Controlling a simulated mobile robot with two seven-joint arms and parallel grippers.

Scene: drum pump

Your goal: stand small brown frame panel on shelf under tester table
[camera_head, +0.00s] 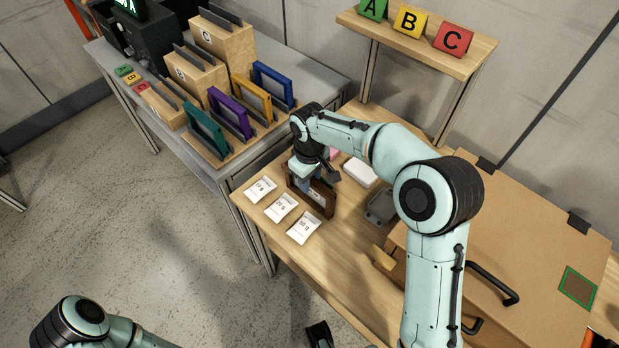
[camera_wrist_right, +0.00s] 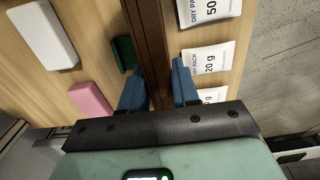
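The small brown frame panel (camera_head: 318,199) stands on edge on the wooden table (camera_head: 345,235), beside the white packets. My right gripper (camera_head: 303,184) reaches down onto it from above. In the right wrist view the blue fingers (camera_wrist_right: 160,90) lie on either side of the dark brown panel (camera_wrist_right: 152,40), which fills the gap between them. The grey table (camera_head: 205,170) at the upper left carries a black tester (camera_head: 140,38) with a green display. Its underside is mostly hidden. A dark part at the bottom edge (camera_head: 319,335) may be my left gripper; its fingers are unclear.
Several dry packs (camera_head: 281,207) lie left of the panel. A white block (camera_head: 360,172) and a grey tray (camera_head: 381,206) lie to its right. Teal (camera_head: 205,133), purple (camera_head: 229,115), yellow and blue frames and wooden blocks crowd the grey table.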

